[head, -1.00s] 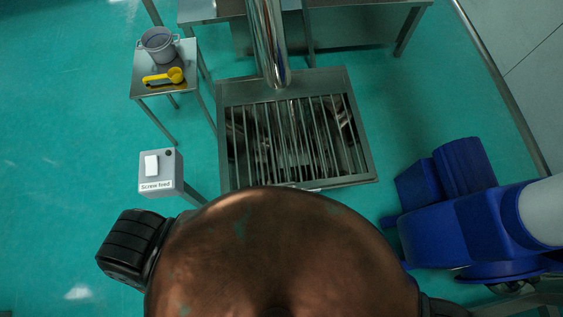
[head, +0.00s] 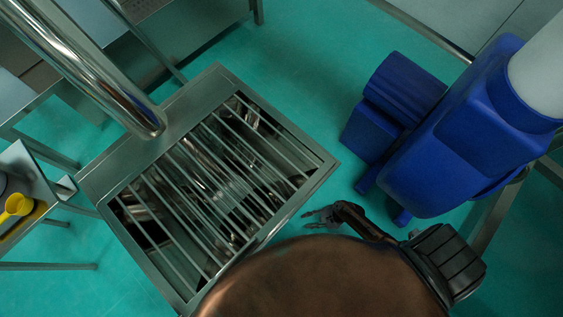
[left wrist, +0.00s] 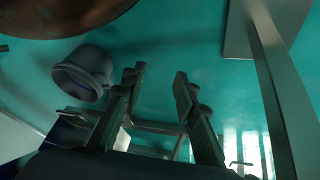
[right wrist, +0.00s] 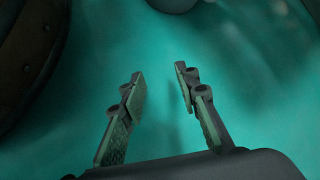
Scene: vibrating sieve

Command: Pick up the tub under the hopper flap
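A dark grey round tub-like vessel (left wrist: 83,74) shows in the left wrist view, left of my left gripper and apart from it. I cannot tell whether it is the tub under the hopper flap, and no flap shows clearly. My left gripper (left wrist: 157,82) is open and empty; it is out of the head view. The right wrist view shows this gripper (right wrist: 160,74) open and empty over the green floor. A dark rounded thing (right wrist: 172,4) is cut off at that view's top.
A steel pipe (head: 90,75) runs to the hopper's back edge. A blue machine (head: 455,150) stands right of the hopper. A small table (head: 25,165) with a yellow scoop (head: 17,206) is at the left edge. Green floor is clear between hopper and blue machine.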

